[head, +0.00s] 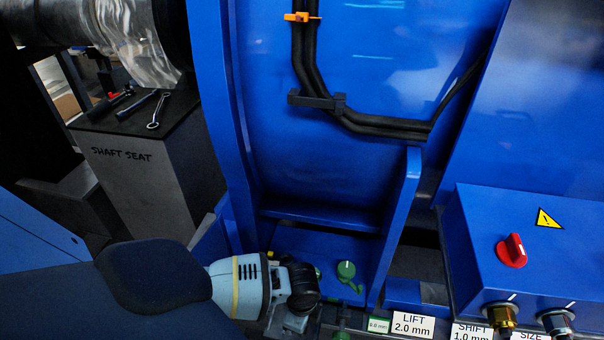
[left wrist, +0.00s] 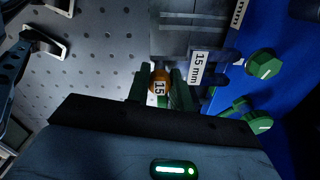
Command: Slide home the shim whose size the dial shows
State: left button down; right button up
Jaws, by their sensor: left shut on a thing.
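My left gripper (left wrist: 160,88) is shut on an orange-brown tab (left wrist: 159,76) with a white "15" tag between its dark fingers. A grey slotted plate (left wrist: 190,38) lies just beyond the fingertips, with a white "1.5 mm" label (left wrist: 198,68) at its right side. I cannot tell whether the tab and plate are one piece. In the head view my left gripper (head: 296,318) is low by the foot of the blue housing, and its fingertips and what they hold are mostly hidden. No dial reading for the shim is clear. My right gripper is not in view.
Green knobs (left wrist: 262,65) sit on the blue foot beside the plate; one also shows in the head view (head: 346,270). A blue box (head: 530,235) with a red switch (head: 512,250) stands right. A "LIFT 2.0 mm" sign (head: 412,324) is at the bottom. Blue ribs flank the foot.

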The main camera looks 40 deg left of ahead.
pick_arm(q)
jog(key=shift+r, duration=0.1)
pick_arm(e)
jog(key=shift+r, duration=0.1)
pick_arm(q)
jog(key=shift+p, duration=0.3)
jog(key=shift+f+b, duration=0.4)
jog(key=shift+f, duration=0.35)
jog(key=shift+f+b, duration=0.4)
jog(key=shift+f, duration=0.3)
jog(key=shift+f+b, duration=0.35)
jog(key=shift+f, duration=0.35)
jog(key=shift+f+b, duration=0.5)
jog(key=shift+f, duration=0.5)
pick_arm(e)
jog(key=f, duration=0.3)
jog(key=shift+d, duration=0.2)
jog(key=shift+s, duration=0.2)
